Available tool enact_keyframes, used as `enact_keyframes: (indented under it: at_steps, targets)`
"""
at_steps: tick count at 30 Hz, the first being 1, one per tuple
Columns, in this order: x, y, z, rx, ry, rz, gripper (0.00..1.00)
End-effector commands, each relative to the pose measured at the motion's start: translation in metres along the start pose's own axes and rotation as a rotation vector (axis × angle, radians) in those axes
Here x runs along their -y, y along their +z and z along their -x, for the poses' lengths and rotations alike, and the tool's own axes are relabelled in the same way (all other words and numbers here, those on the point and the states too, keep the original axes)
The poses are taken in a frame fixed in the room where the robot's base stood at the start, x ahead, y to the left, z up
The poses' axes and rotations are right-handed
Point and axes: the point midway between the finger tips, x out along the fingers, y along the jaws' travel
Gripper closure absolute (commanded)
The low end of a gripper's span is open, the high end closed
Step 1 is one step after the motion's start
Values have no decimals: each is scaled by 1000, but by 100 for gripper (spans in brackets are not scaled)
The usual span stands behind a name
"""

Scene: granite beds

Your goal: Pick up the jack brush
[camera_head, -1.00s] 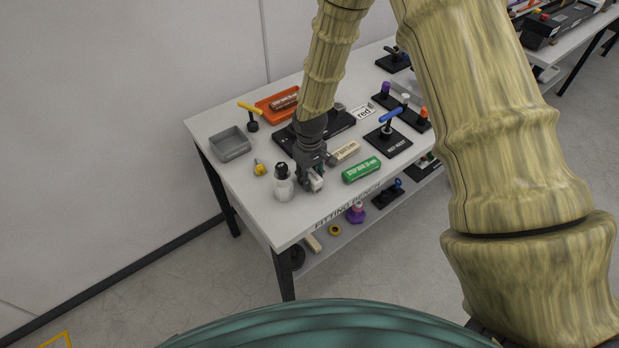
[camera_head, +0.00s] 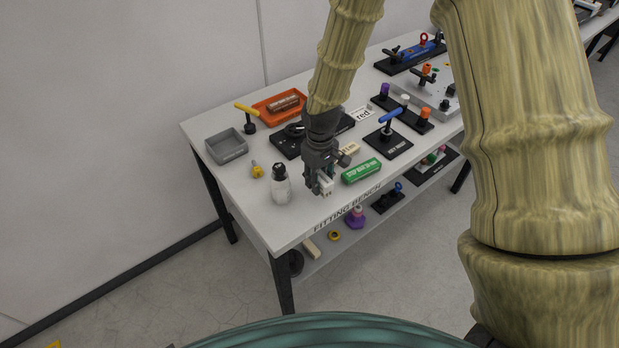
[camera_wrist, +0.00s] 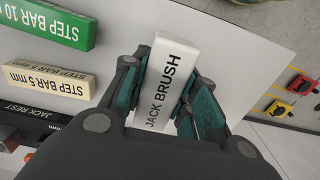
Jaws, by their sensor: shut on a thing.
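The jack brush (camera_wrist: 168,75) is a white block with "JACK BRUSH" in black letters. In the wrist view it sits between the two fingers of my gripper (camera_wrist: 165,100), which are shut on its sides. In the head view my gripper (camera_head: 322,182) is over the front part of the white bench, and the white end of the jack brush (camera_head: 326,187) shows at its fingertips. It appears to be held above the bench top, though the gap is hard to judge.
A green step bar (camera_head: 362,171) lies close to the right of my gripper, with a cream step bar (camera_head: 348,150) behind. A white bottle with a black cap (camera_head: 281,187) stands close on the left. A grey tray (camera_head: 227,148) and an orange tray (camera_head: 264,116) are farther back.

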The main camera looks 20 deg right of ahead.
Motion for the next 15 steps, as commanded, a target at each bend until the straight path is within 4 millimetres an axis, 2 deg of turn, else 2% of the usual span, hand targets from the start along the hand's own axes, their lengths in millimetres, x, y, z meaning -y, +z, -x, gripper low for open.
enact_keyframes:
  at_steps: [3, 9, 15]
  targets:
    - [0, 28, -1, -1, 0, 1, 95]
    - [0, 72, 4, 0, 0, 0, 95]
    - [-1, 100, 8, 0, -1, 0, 95]
